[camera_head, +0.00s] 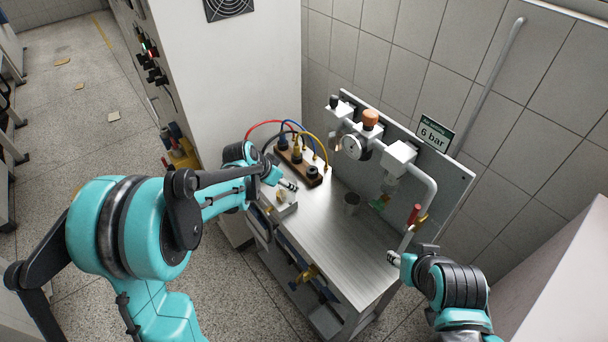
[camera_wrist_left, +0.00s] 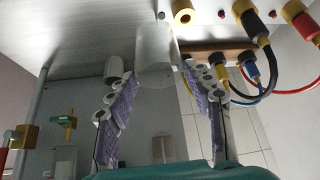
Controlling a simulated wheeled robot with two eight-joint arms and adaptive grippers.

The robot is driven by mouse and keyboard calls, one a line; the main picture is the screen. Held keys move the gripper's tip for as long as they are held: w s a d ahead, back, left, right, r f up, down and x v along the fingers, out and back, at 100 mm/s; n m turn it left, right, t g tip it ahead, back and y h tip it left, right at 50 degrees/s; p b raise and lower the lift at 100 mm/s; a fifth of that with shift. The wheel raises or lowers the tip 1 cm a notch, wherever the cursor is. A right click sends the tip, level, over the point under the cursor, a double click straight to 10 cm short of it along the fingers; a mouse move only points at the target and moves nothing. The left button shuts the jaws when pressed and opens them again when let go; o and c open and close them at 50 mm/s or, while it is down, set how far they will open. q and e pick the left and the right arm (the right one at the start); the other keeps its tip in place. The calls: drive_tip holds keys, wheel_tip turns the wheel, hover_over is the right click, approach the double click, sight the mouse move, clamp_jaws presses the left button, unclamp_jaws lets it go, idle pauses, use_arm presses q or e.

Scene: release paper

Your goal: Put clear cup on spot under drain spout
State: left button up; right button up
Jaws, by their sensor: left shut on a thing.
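A pale see-through cup (camera_wrist_left: 155,50) stands out in the left wrist view between the fingertips of my left gripper (camera_wrist_left: 162,72), which is shut on it. In the head view my left gripper (camera_head: 290,185) is over the left part of the steel bench, and I cannot make out the cup there. The spot under the spout is not distinct. My right gripper (camera_head: 394,258) is at the bench's right edge; its opening is unclear.

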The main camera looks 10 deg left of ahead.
use_arm(q)
drive_tip(key=s+d+f+m+g+h+b, duration=0.1)
drive_tip(key=s+d+f+m+b, duration=0.1)
drive_tip(key=s+d+f, duration=0.35)
drive_tip(key=s+d+f+m+g+h+b, duration=0.1)
drive_tip(key=s+d+f+m, duration=0.1)
drive_tip(key=s+d, duration=0.6)
drive_tip(key=w+d+f+b, duration=0.1)
drive_tip(key=w+d, duration=0.2)
drive_tip(key=d, duration=0.2)
drive_tip(key=w+d+f+b, duration=0.1)
drive_tip(key=w+d+b, duration=0.1)
drive_tip(key=w+d, duration=0.2)
drive_tip(key=w+d+f+b, duration=0.1)
drive_tip(key=w+d, duration=0.3)
drive_tip(key=d, duration=0.3)
drive_tip(key=shift+w+b, duration=0.1)
drive_tip(key=shift+b, duration=0.25)
drive_tip(key=shift+f, duration=0.35)
drive_tip(key=shift+f, duration=0.1)
drive_tip(key=o, duration=0.9)
drive_tip(key=shift+o, duration=0.2)
